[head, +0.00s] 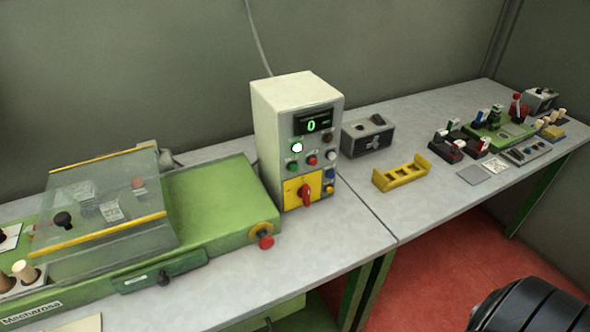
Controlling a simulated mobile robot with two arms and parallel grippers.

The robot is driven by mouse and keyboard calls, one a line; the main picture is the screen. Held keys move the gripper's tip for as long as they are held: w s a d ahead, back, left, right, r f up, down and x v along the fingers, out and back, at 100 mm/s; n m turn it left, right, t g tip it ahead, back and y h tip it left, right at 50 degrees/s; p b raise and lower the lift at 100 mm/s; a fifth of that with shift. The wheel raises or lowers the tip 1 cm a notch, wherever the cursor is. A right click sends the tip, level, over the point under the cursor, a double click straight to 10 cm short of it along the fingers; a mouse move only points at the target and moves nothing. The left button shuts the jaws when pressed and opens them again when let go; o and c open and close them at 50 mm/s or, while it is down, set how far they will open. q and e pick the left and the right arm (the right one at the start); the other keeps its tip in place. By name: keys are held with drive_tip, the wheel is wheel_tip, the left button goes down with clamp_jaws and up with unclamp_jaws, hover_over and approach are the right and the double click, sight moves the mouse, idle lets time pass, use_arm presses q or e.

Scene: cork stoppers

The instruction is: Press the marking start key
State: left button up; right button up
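A cream control box (265,120) stands upright on the bench, with a display (318,124) showing a green 0. Below it are a brightly lit white round lamp or key (297,147), a green key (292,167), a red key (312,160) and a pale key (331,154). Labels are too small to read, so I cannot tell which is the marking start key. Neither gripper is in view.
Left is a green machine (215,205) with a clear cover (130,195) and a red knob (265,241) at its front. Right are a grey box (367,137), a yellow rack (401,174) and a green tray with small parts. A black part, probably my arm, shows lower right.

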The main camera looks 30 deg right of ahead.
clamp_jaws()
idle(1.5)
